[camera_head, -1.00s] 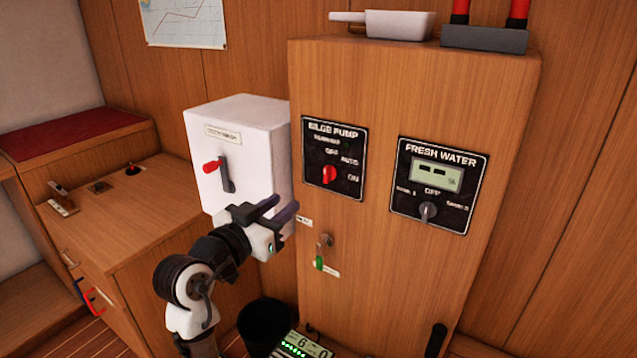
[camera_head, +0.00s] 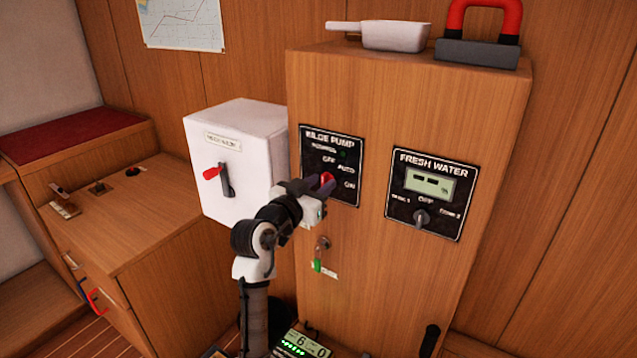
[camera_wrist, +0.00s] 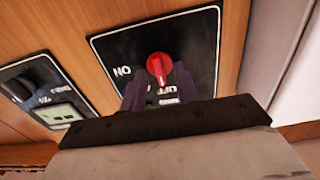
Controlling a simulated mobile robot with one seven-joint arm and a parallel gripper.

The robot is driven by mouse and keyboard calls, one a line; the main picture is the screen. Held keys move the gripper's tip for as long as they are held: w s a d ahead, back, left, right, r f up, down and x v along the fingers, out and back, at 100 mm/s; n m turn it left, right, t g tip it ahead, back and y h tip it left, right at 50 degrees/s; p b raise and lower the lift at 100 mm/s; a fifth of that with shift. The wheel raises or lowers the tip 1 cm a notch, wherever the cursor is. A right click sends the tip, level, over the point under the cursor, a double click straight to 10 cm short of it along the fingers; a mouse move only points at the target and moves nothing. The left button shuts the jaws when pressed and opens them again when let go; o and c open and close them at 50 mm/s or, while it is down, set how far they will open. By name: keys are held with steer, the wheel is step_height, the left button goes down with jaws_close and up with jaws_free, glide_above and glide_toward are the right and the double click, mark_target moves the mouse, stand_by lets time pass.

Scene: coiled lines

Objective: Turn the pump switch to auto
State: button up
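The bilge pump panel (camera_head: 331,152) is a black plate on the wooden cabinet, with OFF, AUTO and ON labels around a red knob (camera_head: 327,182). My gripper (camera_head: 318,186) is at this knob, its dark fingers in front of the panel. In the wrist view, which is upside down, the red knob (camera_wrist: 158,66) stands at the fingertips of my gripper (camera_wrist: 160,92). The fingers are apart, one toward each side of the knob, with a gap between them. The knob's white mark points down there, toward lettering partly hidden by the fingers. Contact cannot be told.
The fresh water panel (camera_head: 432,195) with a grey knob is to the right. A white box (camera_head: 240,155) with a red-tipped lever is close on the left. A key with a green tag (camera_head: 317,264) hangs below. A white scoop (camera_head: 395,36) and red-handled object (camera_head: 483,50) lie on top.

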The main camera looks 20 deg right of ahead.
jaws_close()
